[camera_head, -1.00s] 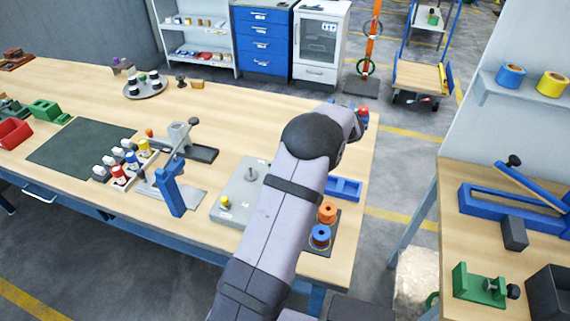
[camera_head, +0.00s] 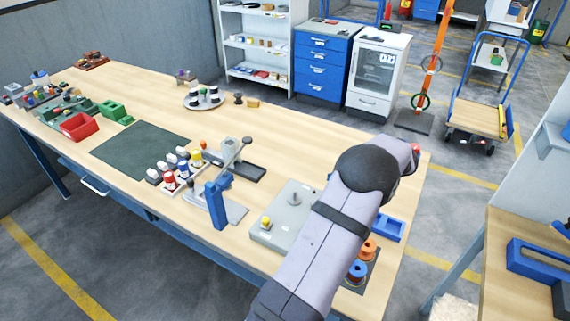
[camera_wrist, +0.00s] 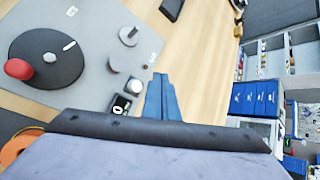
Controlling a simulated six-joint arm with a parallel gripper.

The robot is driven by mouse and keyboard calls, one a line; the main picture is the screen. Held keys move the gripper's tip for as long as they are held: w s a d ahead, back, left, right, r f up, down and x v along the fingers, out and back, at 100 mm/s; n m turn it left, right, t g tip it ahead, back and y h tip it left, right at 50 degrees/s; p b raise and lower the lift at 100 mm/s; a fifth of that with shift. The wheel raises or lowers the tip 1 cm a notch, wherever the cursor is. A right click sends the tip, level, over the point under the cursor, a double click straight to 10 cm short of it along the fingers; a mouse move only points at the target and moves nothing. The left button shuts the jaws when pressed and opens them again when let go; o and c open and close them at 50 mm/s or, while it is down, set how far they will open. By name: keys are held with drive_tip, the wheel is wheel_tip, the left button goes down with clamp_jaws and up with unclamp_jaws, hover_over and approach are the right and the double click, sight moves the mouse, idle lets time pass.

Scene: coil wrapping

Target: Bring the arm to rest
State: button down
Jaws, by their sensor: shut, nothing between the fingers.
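My arm (camera_head: 335,225) reaches over the right part of the wooden workbench in the head view. Its dark rounded joint hides the end behind it, so my gripper does not show there. I cannot tell the height of the fingers above the bench.
A grey base plate (camera_head: 268,235) with a yellow button stands left of my arm. An orange spool (camera_head: 369,247), a blue spool (camera_head: 357,270) and a blue tray (camera_head: 388,228) are close on its right. A blue stand (camera_head: 216,203) is further left.

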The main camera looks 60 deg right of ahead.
drive_tip(key=shift+w, duration=0.1)
drive_tip(key=w+a+n+g+y, duration=0.25)
drive_tip(key=w+a+n, duration=0.35)
drive_tip(key=w+a, duration=0.55)
drive_tip(key=w+a+n+g+y, duration=0.25)
drive_tip(key=w+a+n, duration=0.5)
drive_tip(key=a, duration=0.65)
drive_tip(key=s+a+n+g+h, duration=0.1)
drive_tip(key=s+a+n+g, duration=0.1)
drive_tip(key=a+n, duration=0.6)
drive_tip(key=s+a+f+n+g+h, duration=0.1)
drive_tip(key=s+a+n, duration=0.4)
drive_tip(key=a, duration=1.6)
drive_tip(key=shift+s+a+n+g, duration=0.2)
drive_tip(key=shift+a+n+g, duration=0.15)
drive_tip(key=shift+n, duration=1.7)
